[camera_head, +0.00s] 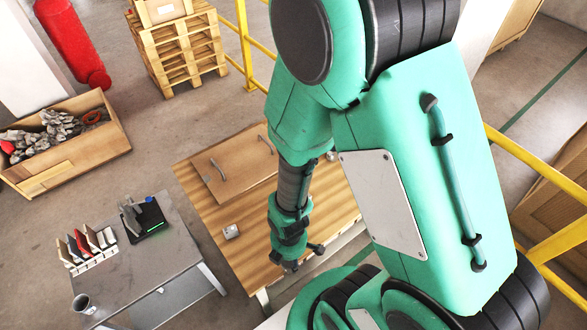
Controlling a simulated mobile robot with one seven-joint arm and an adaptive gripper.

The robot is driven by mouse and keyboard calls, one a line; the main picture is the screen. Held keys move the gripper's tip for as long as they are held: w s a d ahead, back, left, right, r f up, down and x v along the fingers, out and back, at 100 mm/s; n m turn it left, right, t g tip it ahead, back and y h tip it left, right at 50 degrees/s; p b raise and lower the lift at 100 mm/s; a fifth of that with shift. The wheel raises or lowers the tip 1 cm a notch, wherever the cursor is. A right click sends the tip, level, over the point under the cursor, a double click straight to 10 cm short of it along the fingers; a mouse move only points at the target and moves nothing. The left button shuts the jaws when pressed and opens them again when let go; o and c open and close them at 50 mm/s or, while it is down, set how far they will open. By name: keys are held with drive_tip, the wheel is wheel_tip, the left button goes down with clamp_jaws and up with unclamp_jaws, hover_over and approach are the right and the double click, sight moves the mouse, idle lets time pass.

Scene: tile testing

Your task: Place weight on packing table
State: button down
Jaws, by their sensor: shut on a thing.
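My gripper (296,258) hangs at the end of my green arm, pointing down over the front part of the wooden table (208,207), which seems to be the packing table. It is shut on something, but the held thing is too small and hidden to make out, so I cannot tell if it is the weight. I cannot tell whether this block is a weight. My arm covers the table's right part.
A flat brown panel with handles (229,178) lies on the wooden table. A grey table (180,251) at left bears a dark device (146,221), a rack of tile samples (88,247) and a metal cup (83,304). A rubble crate (105,137), pallets (188,62) and yellow rails (243,35) stand behind.

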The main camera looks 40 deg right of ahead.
drive_tip(key=shift+w, duration=0.15)
drive_tip(key=w+f+b, duration=0.1)
drive_tip(key=w+b, duration=0.1)
drive_tip(key=w, duration=1.4)
drive_tip(key=shift+d+f+b, duration=0.2)
drive_tip(key=shift+d+b, duration=0.15)
drive_tip(key=shift+b, duration=0.05)
drive_tip(key=shift+s, duration=0.1)
drive_tip(key=shift+f+b, duration=0.7)
drive_tip(key=shift+f, duration=1.1)
drive_tip(key=shift+f, duration=0.1)
drive_tip(key=c, duration=1)
unclamp_jaws()
wheel_tip(320, 180, up, 12)
drive_tip(key=p, duration=0.3)
drive_tip(key=shift+s, duration=0.15)
